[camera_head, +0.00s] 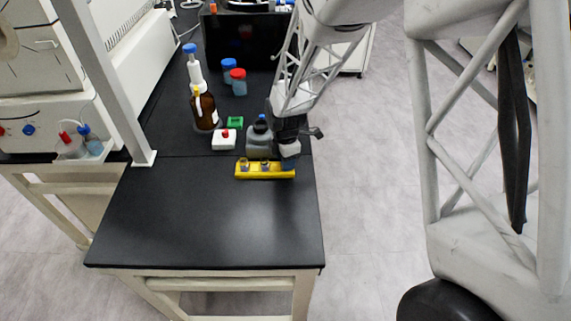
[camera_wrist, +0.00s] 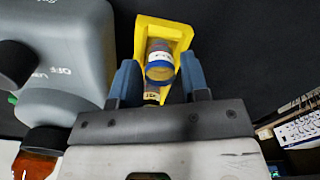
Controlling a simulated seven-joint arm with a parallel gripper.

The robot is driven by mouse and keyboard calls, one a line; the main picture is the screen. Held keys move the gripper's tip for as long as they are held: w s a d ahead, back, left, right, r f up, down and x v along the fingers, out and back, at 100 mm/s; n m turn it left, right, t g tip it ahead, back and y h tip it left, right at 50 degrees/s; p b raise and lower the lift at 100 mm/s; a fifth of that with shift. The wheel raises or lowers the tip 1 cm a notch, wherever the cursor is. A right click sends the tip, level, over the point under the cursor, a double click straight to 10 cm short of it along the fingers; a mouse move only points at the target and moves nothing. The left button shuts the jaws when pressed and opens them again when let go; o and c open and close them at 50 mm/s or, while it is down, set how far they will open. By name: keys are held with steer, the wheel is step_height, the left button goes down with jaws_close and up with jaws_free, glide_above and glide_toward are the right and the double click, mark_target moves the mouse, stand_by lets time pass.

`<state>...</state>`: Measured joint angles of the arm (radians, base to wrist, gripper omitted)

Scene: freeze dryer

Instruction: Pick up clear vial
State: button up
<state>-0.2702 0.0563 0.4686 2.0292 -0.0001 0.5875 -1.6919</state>
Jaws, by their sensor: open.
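A yellow rack (camera_head: 262,174) lies on the black bench and holds several small vials (camera_head: 265,166). In the wrist view the rack (camera_wrist: 180,28) is ahead of my gripper. A vial (camera_wrist: 160,65) with a white label and a blue ring stands in it, in line with the gap between my fingers; another small piece shows below it, partly hidden. I cannot tell which vial is the clear one. My gripper (camera_wrist: 158,75) is open, with blue fingers on either side of the vial and no visible grip. In the head view my gripper (camera_head: 290,162) is at the rack's right end.
A grey device with knobs (camera_wrist: 60,50) stands close left of my gripper; it also shows in the head view (camera_head: 258,146). The bench front (camera_head: 210,225) is clear.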

jaws_close()
steer(key=shift+r, duration=0.15)
steer(key=shift+r, duration=0.9)
steer(key=shift+s+d+r, duration=0.1)
steer(key=shift+s+r, duration=0.25)
steer(key=shift+r, duration=0.45)
steer(key=s+d+r, duration=0.1)
steer(key=s+d, duration=0.3)
steer(key=s, duration=1)
steer(key=shift+s+r, duration=0.15)
steer(key=shift+s, duration=0.2)
